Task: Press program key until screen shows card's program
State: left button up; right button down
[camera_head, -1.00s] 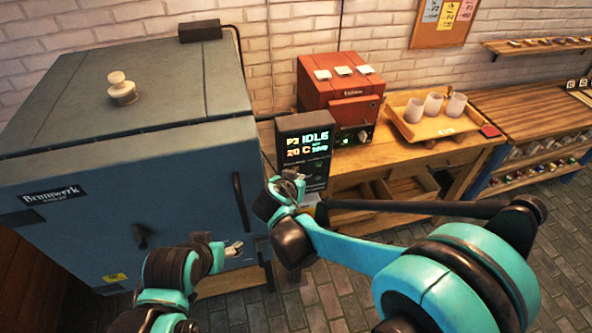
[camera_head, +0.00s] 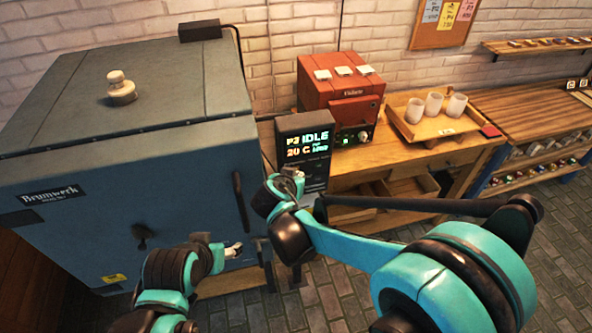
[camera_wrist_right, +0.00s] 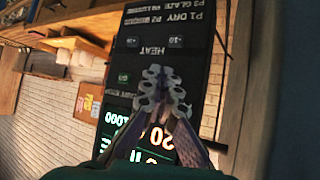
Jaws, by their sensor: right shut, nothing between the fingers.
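The dark control panel (camera_head: 316,172) stands at the right front of the blue kiln. Its screen (camera_head: 307,144) glows and reads P3 IDLE and 20 C. In the right wrist view the panel (camera_wrist_right: 196,62) appears upside down, with a printed program list, a HEAT label and small keys (camera_wrist_right: 176,41). My right gripper (camera_head: 297,178) is shut and empty in front of the panel, below the screen. In the wrist view its fingertips (camera_wrist_right: 164,88) cover part of the panel; contact cannot be told. My left gripper (camera_head: 236,248) is low before the kiln, its jaws unclear.
The blue kiln (camera_head: 130,190) fills the left. A red box-shaped machine (camera_head: 340,92) and a wooden tray (camera_head: 427,132) with white cups are on the bench. A corkboard (camera_head: 443,24) with coloured cards hangs on the wall. Floor shows at the lower right.

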jog(key=shift+w+a, duration=0.1)
jog(key=shift+w, duration=0.3)
dwell(0.3)
jog(key=shift+s, duration=0.2)
jog(key=shift+s+d, duration=0.25)
jog(key=shift+s, duration=0.35)
jog(key=s, duration=0.2)
jog(key=s+d, duration=0.1)
jog(key=s, duration=0.2)
jog(key=shift+d, duration=0.15)
dwell(0.9)
